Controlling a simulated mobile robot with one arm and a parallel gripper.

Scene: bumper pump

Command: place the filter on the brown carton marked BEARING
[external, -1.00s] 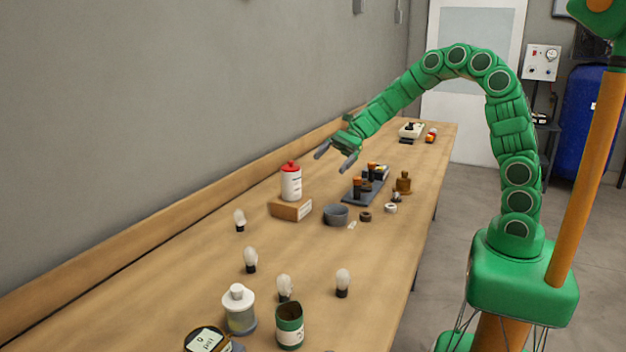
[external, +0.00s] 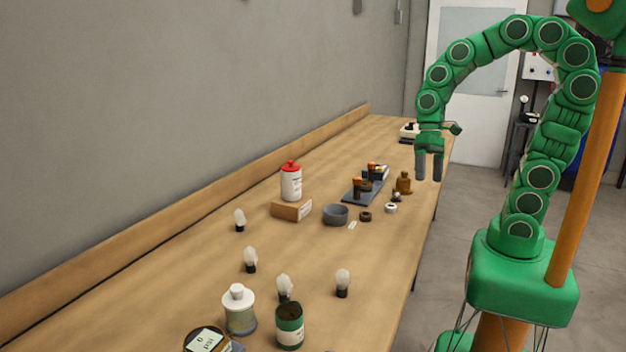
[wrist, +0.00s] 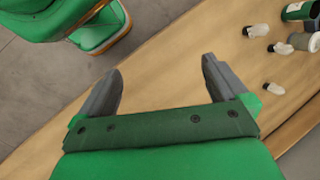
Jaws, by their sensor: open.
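A white cylinder with a red top, which looks like the filter (external: 291,183), stands upright on a small brown carton (external: 290,210) on the bench. The carton has a pale label on its side, too small to read. My gripper (external: 430,174) is open and empty, pointing down, well to the right of the filter and apart from it. In the wrist view my gripper (wrist: 162,70) has its fingers spread with nothing between them. The filter and carton do not show in the wrist view.
Beside the carton are a grey bowl (external: 335,215), a dark tray (external: 355,195) with small parts, and a brown bottle (external: 404,183). Several bulbs (external: 250,260), a pale jar (external: 240,312) and a green can (external: 290,327) stand at the near end. The wall borders the bench on the left.

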